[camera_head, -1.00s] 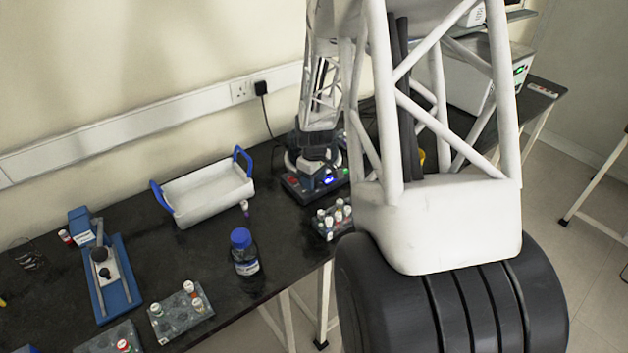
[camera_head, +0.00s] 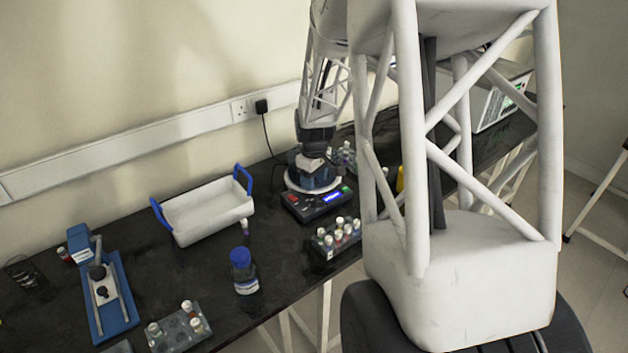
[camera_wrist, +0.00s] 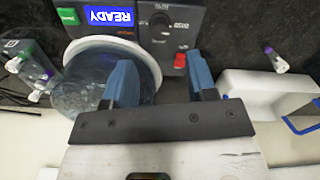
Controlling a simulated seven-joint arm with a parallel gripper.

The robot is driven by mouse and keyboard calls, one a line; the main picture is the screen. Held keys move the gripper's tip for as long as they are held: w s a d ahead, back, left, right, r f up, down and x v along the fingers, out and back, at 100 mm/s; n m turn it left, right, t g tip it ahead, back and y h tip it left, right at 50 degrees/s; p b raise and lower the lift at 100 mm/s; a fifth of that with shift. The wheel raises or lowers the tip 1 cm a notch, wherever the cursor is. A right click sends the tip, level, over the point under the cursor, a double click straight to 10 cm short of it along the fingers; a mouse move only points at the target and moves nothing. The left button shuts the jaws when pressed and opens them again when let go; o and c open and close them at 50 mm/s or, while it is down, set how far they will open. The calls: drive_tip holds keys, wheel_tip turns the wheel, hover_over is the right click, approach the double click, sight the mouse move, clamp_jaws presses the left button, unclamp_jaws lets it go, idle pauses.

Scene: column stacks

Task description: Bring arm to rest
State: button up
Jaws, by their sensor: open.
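My arm link hides part of the bench to the right.
A white tray with blue handles (camera_head: 205,210) stands left of the device, with a small purple-capped tube (camera_head: 246,227) by it. A blue-capped bottle (camera_head: 244,275), vial racks (camera_head: 338,238) (camera_head: 180,330) and a blue stand (camera_head: 108,295) are on the black bench. The wall is behind.

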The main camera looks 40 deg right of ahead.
idle(0.3)
drive_tip(key=s+a+r+m+t, duration=0.1)
drive_tip(key=s+a+r, duration=0.4)
drive_tip(key=a+r, duration=0.3)
drive_tip(key=s+a+r+m, duration=0.1)
drive_tip(key=s+a+r, duration=0.3)
drive_tip(key=a+r, duration=0.4)
drive_tip(key=s+a+r, duration=0.2)
drive_tip(key=s+a, duration=0.4)
drive_tip(key=s, duration=0.2)
drive_tip(key=s+a+r+m+t, duration=0.1)
drive_tip(key=s+a+r, duration=0.1)
drive_tip(key=s+a, duration=0.5)
drive_tip(key=shift+s+r+t, duration=0.3)
drive_tip(key=shift+s, duration=0.55)
drive_tip(key=shift+c, duration=0.2)
